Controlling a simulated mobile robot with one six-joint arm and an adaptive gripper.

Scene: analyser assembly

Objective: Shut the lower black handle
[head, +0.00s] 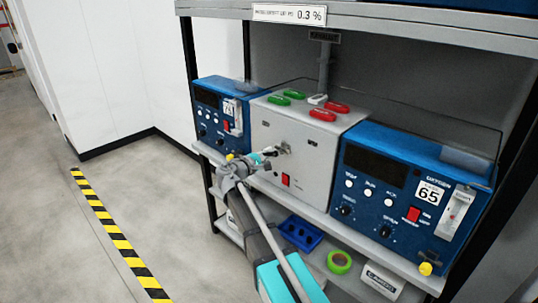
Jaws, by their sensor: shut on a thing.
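The grey box (313,161) stands on the shelf between two blue analysers. My gripper (279,151) is at the middle of its front face, reaching in from the lower left. It is shut on a small part at the metal fitting (286,147) there. That part, which I take for the lower black handle, is mostly hidden by the fingers, so I cannot tell how it is turned.
The left blue analyser (209,94) and right blue analyser (370,218) flank the box. Green and red handles (322,114) lie on its top. Below are a blue tray (284,227), green tape (339,262) and a white box (382,280). Floor is free at left.

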